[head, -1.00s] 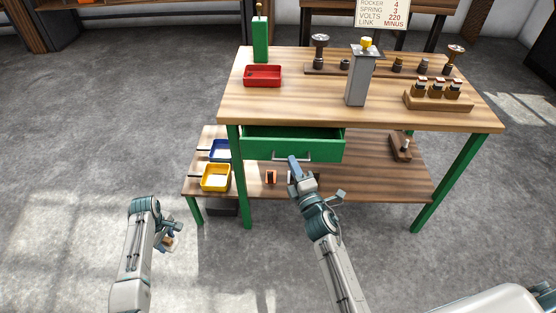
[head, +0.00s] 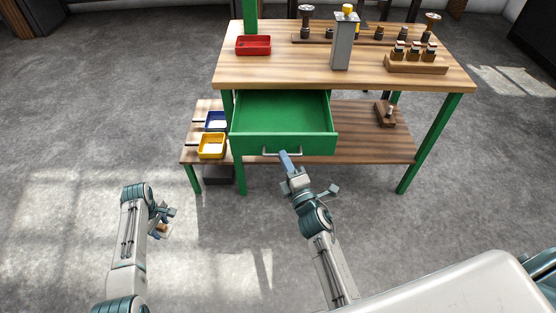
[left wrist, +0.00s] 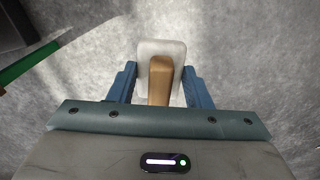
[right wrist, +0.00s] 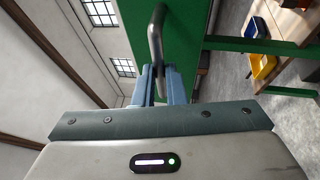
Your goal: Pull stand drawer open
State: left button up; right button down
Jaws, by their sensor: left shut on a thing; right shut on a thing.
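The green drawer (head: 284,110) of the workbench is pulled well out, and its visible inside looks empty. Its metal handle (head: 268,153) is on the front panel and also shows in the right wrist view (right wrist: 155,35). My right gripper (head: 287,161) is shut on the handle; in the right wrist view its fingers (right wrist: 161,85) are around the bar. My left gripper (head: 166,222) is over the floor at the left, away from the bench. It is shut on a pale block with a tan bar (left wrist: 160,75).
The bench top (head: 290,72) carries a red tray (head: 253,45), a grey post (head: 343,45) with a yellow top, and a wooden rack (head: 416,66). Blue (head: 216,120) and yellow (head: 211,146) trays sit at the lower left. Open floor surrounds my left arm.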

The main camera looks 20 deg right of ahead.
jog(key=c, duration=1.5)
grip_release()
